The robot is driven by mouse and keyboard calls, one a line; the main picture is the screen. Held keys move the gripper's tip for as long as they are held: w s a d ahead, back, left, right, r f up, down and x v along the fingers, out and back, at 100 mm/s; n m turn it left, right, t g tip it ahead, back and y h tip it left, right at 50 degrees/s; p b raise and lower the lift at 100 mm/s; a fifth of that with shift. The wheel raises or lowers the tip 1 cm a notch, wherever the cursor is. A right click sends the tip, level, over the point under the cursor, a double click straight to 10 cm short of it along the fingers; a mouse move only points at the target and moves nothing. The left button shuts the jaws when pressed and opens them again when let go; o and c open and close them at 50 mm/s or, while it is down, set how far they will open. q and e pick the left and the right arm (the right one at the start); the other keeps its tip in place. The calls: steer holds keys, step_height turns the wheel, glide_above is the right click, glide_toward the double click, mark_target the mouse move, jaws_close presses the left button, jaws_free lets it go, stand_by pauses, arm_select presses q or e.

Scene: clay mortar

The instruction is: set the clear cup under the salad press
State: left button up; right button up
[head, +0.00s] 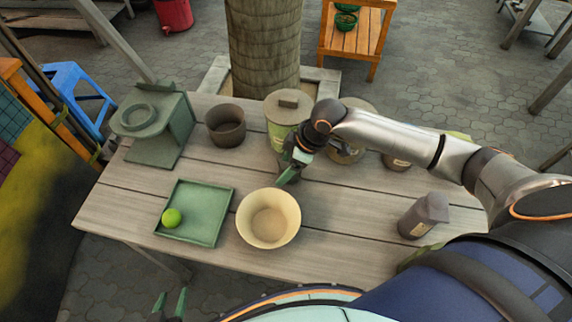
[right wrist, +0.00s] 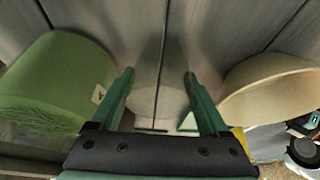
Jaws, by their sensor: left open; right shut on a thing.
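The salad press (head: 165,140) is a grey-green stand with a ring on its upper arm, at the left back of the table. My right gripper (head: 288,176) is low over the middle of the table, right of the press and behind the cream bowl. In the right wrist view its two green fingers (right wrist: 158,80) are shut on the clear cup (right wrist: 158,98), a faint see-through shape between them. The cup is hard to make out in the head view. My left gripper (head: 171,303) is open and empty at the bottom edge, in front of the table.
A green tray (head: 205,238) with a lime ball (head: 172,218) lies front left. The cream bowl (head: 268,218) is beside it. A dark pot (head: 226,126) and a green lidded canister (head: 277,135) stand at the back. A grey bottle (head: 423,215) is at right.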

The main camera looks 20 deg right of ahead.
steer(key=o, duration=1.2)
steer(key=shift+f, duration=0.1)
steer(key=shift+o, duration=0.2)
